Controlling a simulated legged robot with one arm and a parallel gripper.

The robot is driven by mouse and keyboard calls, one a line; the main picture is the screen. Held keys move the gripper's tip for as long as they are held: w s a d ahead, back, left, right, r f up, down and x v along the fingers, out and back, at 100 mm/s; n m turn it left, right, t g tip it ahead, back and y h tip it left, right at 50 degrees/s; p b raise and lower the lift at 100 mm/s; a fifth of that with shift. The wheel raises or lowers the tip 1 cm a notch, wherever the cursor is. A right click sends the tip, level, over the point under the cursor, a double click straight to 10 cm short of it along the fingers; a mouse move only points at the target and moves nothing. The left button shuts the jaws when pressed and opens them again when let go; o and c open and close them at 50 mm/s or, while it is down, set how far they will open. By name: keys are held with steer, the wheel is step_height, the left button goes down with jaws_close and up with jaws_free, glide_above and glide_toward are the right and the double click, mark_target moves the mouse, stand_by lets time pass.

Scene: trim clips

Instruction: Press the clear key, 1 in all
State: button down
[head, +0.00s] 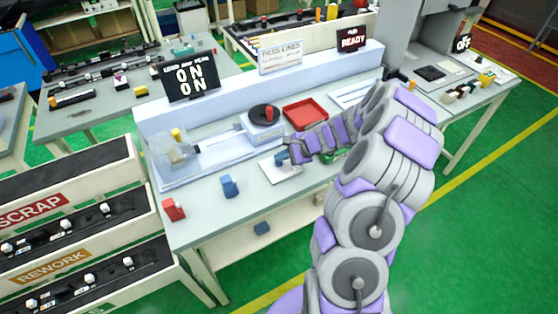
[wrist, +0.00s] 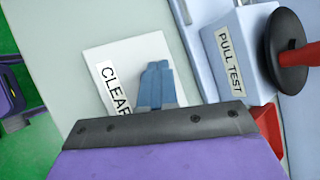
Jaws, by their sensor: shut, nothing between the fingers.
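The clear key is a white plate on the bench, labelled CLEAR, in the wrist view (wrist: 97,62); it also shows in the head view (head: 268,165). A grey square patch shows on the plate, partly hidden behind my fingers; I cannot tell whether it is a raised cap or a shadow. My gripper (wrist: 157,84) is shut and empty, its blue fingertips together over the plate beside the label. In the head view my gripper (head: 283,148) is just above the plate. I cannot tell whether the tips touch it.
A PULL TEST box (wrist: 231,60) with a red-handled black disc (wrist: 291,50) stands right of the plate. A red tray (head: 306,114) lies behind. A blue block (head: 229,187) and red block (head: 173,210) sit on the bench's left. Several black racks stand further left.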

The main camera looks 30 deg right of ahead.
mark_target(282, 162)
steer(key=shift+r+p, duration=0.4)
steer(key=shift+r, duration=0.25)
step_height(282, 162, up, 5)
steer(key=p, duration=0.4)
stand_by(0.7)
steer(key=s+a+r+n+g, duration=0.3)
steer(key=s+a+r+n, duration=0.35)
steer(key=a, duration=0.35)
steer(key=s+a+r+n+g, duration=0.2)
steer(key=s+a+r+n, duration=0.4)
steer(key=a, duration=0.4)
steer(key=s+d+r+n+g+h, duration=0.1)
steer(key=s+r+n+h, duration=0.1)
steer(key=s, duration=1.1)
steer(key=s+d+r+n+g+h, duration=0.2)
steer(key=s+r+n+h, duration=0.1)
steer(key=s, duration=1)
steer(key=shift+s+n+h, duration=0.25)
steer(key=shift+n+h, duration=0.2)
steer(key=shift+h, duration=0.25)
